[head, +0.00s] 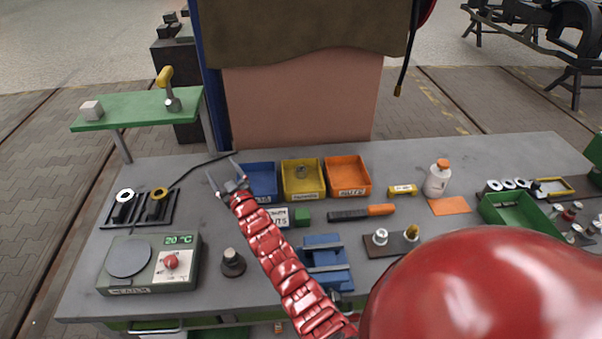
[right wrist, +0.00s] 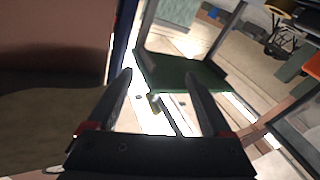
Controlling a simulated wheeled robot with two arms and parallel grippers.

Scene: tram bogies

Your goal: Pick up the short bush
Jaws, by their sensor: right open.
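Several ring-like parts are in view, and I cannot tell for sure which is the short bush. A white ring (head: 125,195) and a brass ring (head: 158,193) sit on the black rack (head: 139,222) at the left of the bench. A silver part (head: 380,237) and a brass-topped part (head: 411,232) stand on a dark plate right of the middle. My right gripper (head: 224,176) is open and empty, above the bench beside the blue bin, right of the rack. Its open fingers also show in the right wrist view (right wrist: 158,76). My left gripper is out of view.
Blue (head: 262,195), yellow (head: 304,195) and orange (head: 347,192) bins line the back. A dial device (head: 188,282) stands at front left, a dark knobbed post (head: 232,263) right of it. A blue fixture (head: 327,276) lies near my arm. A green side table (head: 135,119) stands beyond.

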